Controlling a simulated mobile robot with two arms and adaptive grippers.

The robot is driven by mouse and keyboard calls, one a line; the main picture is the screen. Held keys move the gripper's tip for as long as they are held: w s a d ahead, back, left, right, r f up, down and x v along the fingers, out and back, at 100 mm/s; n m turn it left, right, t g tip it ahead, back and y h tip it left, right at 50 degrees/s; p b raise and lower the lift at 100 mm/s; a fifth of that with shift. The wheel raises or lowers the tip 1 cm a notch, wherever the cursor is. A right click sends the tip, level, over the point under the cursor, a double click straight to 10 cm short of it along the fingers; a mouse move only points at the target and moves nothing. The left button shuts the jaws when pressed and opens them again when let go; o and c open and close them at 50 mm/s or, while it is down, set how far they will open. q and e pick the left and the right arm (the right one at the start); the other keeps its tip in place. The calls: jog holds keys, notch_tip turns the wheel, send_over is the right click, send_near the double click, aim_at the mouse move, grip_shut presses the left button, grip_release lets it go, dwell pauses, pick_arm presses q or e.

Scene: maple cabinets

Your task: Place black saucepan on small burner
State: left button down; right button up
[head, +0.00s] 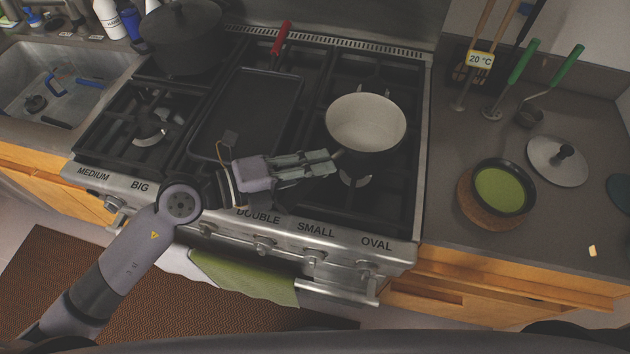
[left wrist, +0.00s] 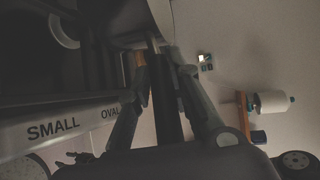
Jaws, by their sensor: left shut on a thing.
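The saucepan (head: 366,122), with a pale inside and dark outer wall, is at the right side of the stove in the head view. My left gripper (head: 333,162) is shut on its handle, which shows as a dark bar between the fingers in the left wrist view (left wrist: 166,95). The pan looks roughly level over the right-hand grates, between a rear burner and a front burner (head: 354,179). I cannot tell whether it touches the grate. The label SMALL (head: 316,231) is on the stove front, beside OVAL. My right gripper is not in view.
A griddle (head: 250,108) with a red handle covers the stove's middle. A dark pot (head: 181,40) stands at the back left. On the right counter are a green-filled pan (head: 500,188) on a cork mat, a lid (head: 557,162) and upright utensils.

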pick_arm(q)
jog(key=shift+f, duration=0.2)
notch_tip(320, 180, down, 4)
jog(key=shift+f+b, duration=0.1)
jog(key=shift+b, duration=0.3)
jog(key=shift+f, duration=0.25)
jog(key=c, duration=1.6)
grip_release()
jog(key=shift+f, duration=0.1)
jog(key=shift+o, duration=0.7)
